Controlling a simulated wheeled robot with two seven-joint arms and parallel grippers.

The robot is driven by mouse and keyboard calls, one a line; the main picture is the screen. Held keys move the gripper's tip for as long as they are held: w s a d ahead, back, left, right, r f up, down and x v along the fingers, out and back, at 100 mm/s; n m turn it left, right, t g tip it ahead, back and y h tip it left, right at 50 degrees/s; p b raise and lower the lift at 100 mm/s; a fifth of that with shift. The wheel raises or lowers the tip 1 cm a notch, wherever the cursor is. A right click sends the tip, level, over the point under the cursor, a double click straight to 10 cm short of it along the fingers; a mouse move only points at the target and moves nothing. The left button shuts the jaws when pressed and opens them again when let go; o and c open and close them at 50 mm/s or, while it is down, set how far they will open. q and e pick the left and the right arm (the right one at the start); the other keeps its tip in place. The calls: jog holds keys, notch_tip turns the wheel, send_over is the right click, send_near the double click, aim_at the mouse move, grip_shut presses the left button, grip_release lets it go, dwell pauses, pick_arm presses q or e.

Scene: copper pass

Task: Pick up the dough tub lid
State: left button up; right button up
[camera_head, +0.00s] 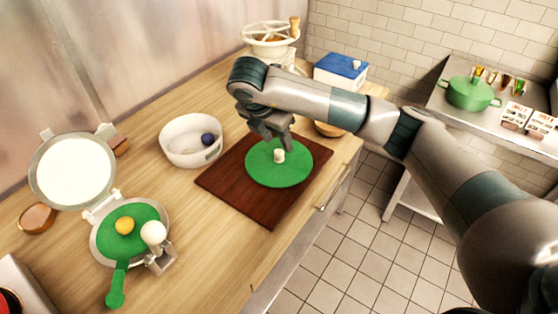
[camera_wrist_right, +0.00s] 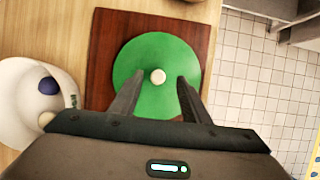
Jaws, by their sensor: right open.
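A flat round green lid (camera_head: 293,172) with a small pale knob (camera_head: 279,156) lies on a dark brown board (camera_head: 223,183). It also shows in the right wrist view (camera_wrist_right: 150,52), with its knob (camera_wrist_right: 158,76) near the lid's middle. My right gripper (camera_head: 275,140) is open above the lid. In the wrist view its two fingers (camera_wrist_right: 157,90) point towards the knob, one on either side of it in the picture, with nothing between them. I cannot tell how high the fingertips are above the knob. My left gripper is not in view.
A white tub (camera_head: 178,151) holding a dark blue ball stands left of the board. An open round press (camera_head: 101,244) with green inside is at the lower left. A white box with a blue lid (camera_head: 342,66) and a cream grinder-like device (camera_head: 268,43) stand behind. The counter's edge is close right.

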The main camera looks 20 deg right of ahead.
aim_at(278, 152)
jog(key=shift+a+f+p, duration=0.1)
jog(key=shift+f+p, duration=0.5)
jog(key=shift+p, duration=0.05)
jog(key=f+p, duration=0.1)
jog(key=f, duration=0.2)
jog(key=shift+w+p, duration=0.2)
jog(key=shift+p, duration=0.2)
jog(key=shift+w+d+f, duration=0.15)
jog(key=shift+d+f, duration=0.15)
jog(key=shift+f, duration=0.25)
grip_shut()
